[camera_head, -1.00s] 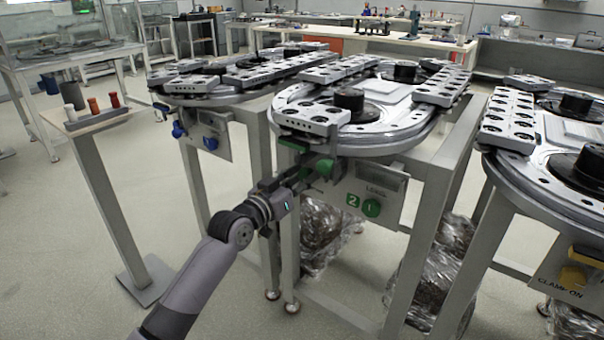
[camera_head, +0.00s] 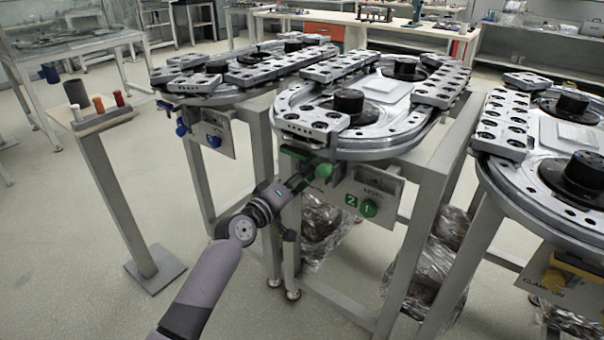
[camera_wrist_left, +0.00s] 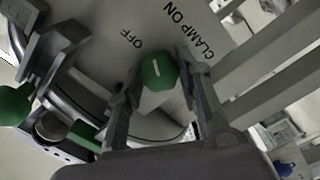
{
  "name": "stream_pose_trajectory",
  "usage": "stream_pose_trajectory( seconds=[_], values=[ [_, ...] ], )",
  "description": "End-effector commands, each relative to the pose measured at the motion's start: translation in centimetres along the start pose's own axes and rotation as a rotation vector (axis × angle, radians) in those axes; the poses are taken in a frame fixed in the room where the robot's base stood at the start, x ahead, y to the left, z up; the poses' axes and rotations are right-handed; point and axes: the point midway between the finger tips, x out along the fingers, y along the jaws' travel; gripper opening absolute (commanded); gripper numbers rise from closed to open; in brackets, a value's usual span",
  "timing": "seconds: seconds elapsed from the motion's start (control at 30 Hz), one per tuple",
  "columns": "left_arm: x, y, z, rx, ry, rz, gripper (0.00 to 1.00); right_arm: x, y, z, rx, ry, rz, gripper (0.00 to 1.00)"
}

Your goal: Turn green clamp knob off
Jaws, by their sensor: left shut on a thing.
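The green clamp knob (camera_wrist_left: 157,72) shows in the left wrist view between my left gripper's fingers (camera_wrist_left: 155,92), which are shut on it. The white line on its face points between the words OFF and CLAMP ON on the grey panel. In the head view my left gripper (camera_head: 308,180) reaches the front of the middle ring-track table (camera_head: 400,150). A round green part (camera_head: 324,170) shows at its fingertips; I cannot tell there whether it is the knob. A green ball (camera_wrist_left: 14,104) is at the left of the wrist view. My right gripper is not in view.
A yellow-marked table (camera_head: 555,282) stands at right, a blue-marked one (camera_head: 212,142) at left. Table legs (camera_head: 291,240) and wrapped bundles (camera_head: 325,225) are below. Floor at lower left is clear.

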Motion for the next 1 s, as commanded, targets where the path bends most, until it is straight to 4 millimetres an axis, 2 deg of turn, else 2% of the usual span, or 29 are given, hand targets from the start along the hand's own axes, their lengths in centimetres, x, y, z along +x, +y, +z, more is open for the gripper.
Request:
stream_pose_trajectory(
  seconds=[0.3, 0.5, 0.7, 1.0],
  values=[
    [0.0, -0.1, -0.1, -0.286, 0.000, -0.002, 0.04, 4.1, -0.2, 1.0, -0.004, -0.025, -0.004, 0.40],
    [0.0, -0.1, -0.1, -0.423, 0.001, -0.001, 0.04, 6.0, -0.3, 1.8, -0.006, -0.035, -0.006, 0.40],
    [0.0, -0.2, 0.1, -0.511, 0.000, -0.002, 0.04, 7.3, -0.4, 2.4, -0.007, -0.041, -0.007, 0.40],
    [0.0, -0.3, 0.1, -0.562, 0.000, -0.002, 0.04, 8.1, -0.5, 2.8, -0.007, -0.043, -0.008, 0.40]
  ],
)
